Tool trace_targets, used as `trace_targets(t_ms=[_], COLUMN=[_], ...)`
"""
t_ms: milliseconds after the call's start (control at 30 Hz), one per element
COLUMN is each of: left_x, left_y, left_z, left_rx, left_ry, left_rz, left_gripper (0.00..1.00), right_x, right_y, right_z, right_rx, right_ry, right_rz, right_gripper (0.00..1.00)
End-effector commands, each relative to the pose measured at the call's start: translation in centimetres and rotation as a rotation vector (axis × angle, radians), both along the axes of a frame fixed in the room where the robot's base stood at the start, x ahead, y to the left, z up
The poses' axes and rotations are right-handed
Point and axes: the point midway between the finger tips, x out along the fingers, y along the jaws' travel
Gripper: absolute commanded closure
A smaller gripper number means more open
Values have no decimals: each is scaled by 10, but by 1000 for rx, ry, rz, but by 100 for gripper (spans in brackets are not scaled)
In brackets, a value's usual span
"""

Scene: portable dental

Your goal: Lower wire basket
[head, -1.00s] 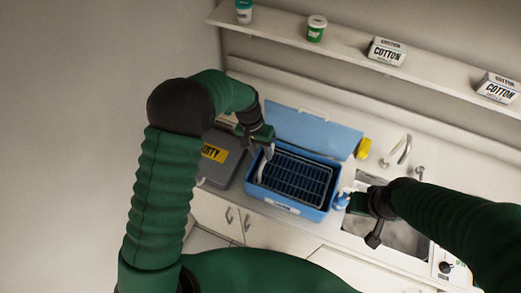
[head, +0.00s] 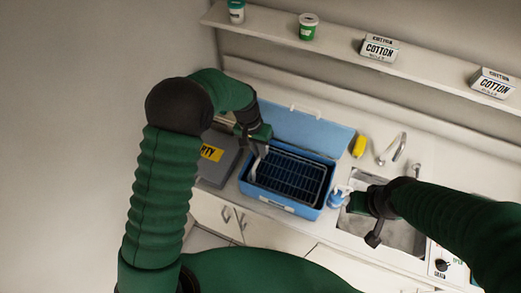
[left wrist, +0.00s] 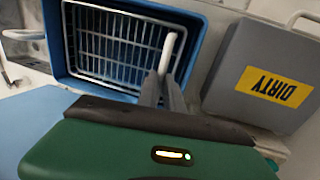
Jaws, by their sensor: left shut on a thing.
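The dark wire basket (head: 290,177) sits inside the open blue box (head: 279,205). The left wrist view shows its pale wire grid (left wrist: 113,42) within the blue walls (left wrist: 55,45). My left gripper (head: 259,150) is at the basket's left end, shut on the white basket handle (left wrist: 168,52), which stands up between the fingers (left wrist: 164,88). How far the basket rests on the box floor is hidden. My right gripper (head: 346,200) is just right of the box, beside a white-and-blue item; its jaw state is unclear.
The box's blue lid (head: 305,130) stands open behind it. A grey case with a yellow DIRTY label (head: 212,152) is close on the left. A sink (head: 395,232) with a tap (head: 393,148) lies right. A yellow item (head: 359,146) stands behind. A shelf (head: 340,50) runs above.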

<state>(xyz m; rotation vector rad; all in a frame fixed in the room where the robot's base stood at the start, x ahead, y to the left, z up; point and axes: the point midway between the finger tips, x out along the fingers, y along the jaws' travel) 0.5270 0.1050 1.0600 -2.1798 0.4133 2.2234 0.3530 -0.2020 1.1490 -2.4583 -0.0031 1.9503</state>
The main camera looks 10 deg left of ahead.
Motion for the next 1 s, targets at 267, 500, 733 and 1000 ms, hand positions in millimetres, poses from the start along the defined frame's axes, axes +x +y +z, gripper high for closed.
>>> trace_targets(t_ms=[267, 500, 733, 1000], left_x=[0, 0, 0, -1], left_y=[-3, -3, -4, -3], left_z=[0, 0, -3, -50], left_rx=[-4, -4, -5, -4], left_ry=[0, 0, 2, 4], left_rz=[-3, -2, -2, -3], left_gripper=[100, 100, 100, 100], right_x=[0, 0, 0, 0], right_y=[0, 0, 0, 0], right_z=[0, 0, -2, -35], right_rx=[0, 0, 0, 0], right_ry=[0, 0, 0, 0], right_rz=[1, 1, 1, 1], right_gripper=[64, 64, 64, 64])
